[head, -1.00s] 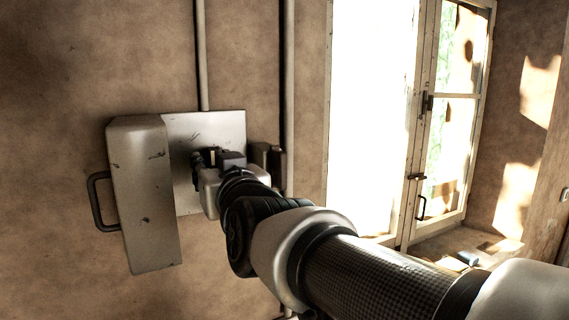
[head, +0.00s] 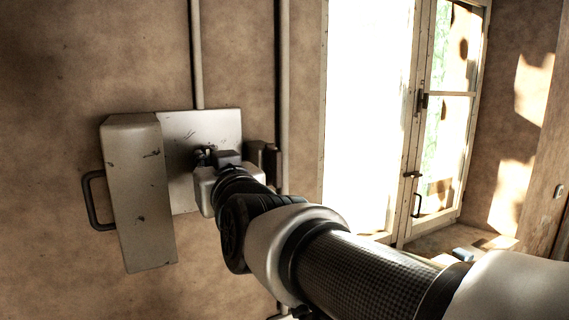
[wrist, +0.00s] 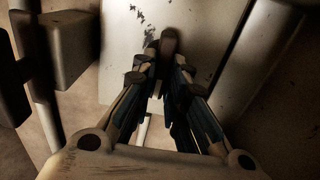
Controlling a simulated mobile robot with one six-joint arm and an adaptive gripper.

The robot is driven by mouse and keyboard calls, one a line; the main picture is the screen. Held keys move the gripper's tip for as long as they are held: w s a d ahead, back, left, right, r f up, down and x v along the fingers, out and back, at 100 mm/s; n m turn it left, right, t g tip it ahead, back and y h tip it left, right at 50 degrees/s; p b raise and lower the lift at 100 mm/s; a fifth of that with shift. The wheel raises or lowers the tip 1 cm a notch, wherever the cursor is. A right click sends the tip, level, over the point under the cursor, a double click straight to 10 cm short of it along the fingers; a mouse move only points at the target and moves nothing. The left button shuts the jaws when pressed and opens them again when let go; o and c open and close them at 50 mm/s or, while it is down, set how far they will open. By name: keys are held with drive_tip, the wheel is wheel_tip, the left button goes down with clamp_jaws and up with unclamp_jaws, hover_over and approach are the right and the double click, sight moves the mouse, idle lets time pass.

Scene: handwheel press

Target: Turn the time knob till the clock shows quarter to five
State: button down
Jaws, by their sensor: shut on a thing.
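A small dark knob (wrist: 169,42) stands out from a pale, scuffed plate in the wrist view. My gripper (wrist: 165,62) is shut on it, with one finger on each side and the knob's end showing between the tips. In the head view my gripper (head: 204,157) is at the pale plate (head: 190,125) on the wall, and my own wrist hides most of the knob. No clock face or hands can be made out in either view, so the time shown cannot be read.
A worn metal cover (head: 140,190) with a dark handle (head: 95,200) juts out at the plate's left. A small dark box (head: 266,160) sits at its right. Vertical pipes (head: 283,80) run up the wall. A glazed door (head: 440,110) stands at the right.

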drive_tip(key=shift+m+b, duration=0.4)
drive_tip(key=shift+b, duration=0.05)
drive_tip(key=shift+w+d+f+m+b, duration=0.15)
drive_tip(key=shift+m+b, duration=1.2)
drive_tip(key=shift+m, duration=1.4)
drive_tip(key=shift+d+f+m+b, duration=0.1)
drive_tip(key=shift+m+b, duration=1.25)
drive_tip(key=shift+m, duration=1.4)
drive_tip(key=shift+r, duration=0.1)
drive_tip(key=c, duration=1.6)
unclamp_jaws()
